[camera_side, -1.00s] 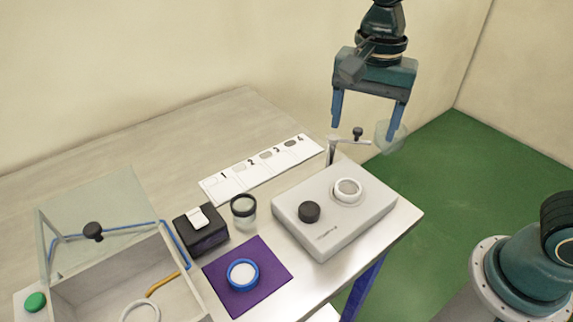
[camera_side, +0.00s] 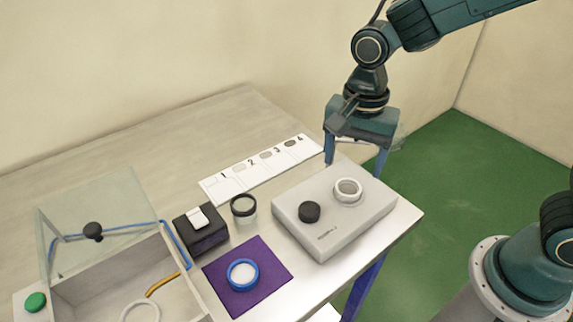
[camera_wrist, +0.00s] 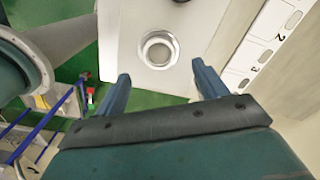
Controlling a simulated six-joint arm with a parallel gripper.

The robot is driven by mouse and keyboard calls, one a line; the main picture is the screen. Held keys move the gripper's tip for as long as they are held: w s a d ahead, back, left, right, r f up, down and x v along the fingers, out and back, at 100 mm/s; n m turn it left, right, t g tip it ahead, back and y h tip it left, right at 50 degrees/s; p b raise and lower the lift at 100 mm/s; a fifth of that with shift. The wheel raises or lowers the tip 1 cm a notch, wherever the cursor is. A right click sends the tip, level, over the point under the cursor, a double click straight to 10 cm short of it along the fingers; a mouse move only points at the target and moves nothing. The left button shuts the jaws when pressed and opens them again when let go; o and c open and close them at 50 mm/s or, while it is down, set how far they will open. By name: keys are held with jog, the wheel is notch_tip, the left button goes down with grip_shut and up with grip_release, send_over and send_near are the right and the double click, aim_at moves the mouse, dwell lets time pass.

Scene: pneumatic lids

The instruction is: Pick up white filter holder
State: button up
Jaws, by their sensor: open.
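A white ring-shaped holder (camera_side: 348,190) sits on the right part of a light grey box-shaped device (camera_side: 322,238). In the wrist view the same white ring (camera_wrist: 158,50) lies just beyond and between my fingertips. My gripper (camera_side: 354,169) points down above and slightly behind the ring in the side view, its two blue fingers spread wide. It is open and empty, and I see no contact with the ring. In the wrist view my gripper (camera_wrist: 160,70) has one finger on each side of the ring.
A black knob (camera_side: 309,212) is on the device. A blue ring with a white centre (camera_side: 243,275) lies on a purple mat (camera_side: 275,262). A black box (camera_side: 201,232), a dark-rimmed jar (camera_side: 243,210), a numbered strip (camera_side: 234,185) and an open-lidded bin (camera_side: 75,292) stand left.

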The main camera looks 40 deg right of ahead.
aim_at(348, 190)
jog(key=shift+f, duration=0.45)
jog(key=shift+s+f, duration=0.1)
jog(key=shift+f, duration=2.5)
jog(key=c, duration=1)
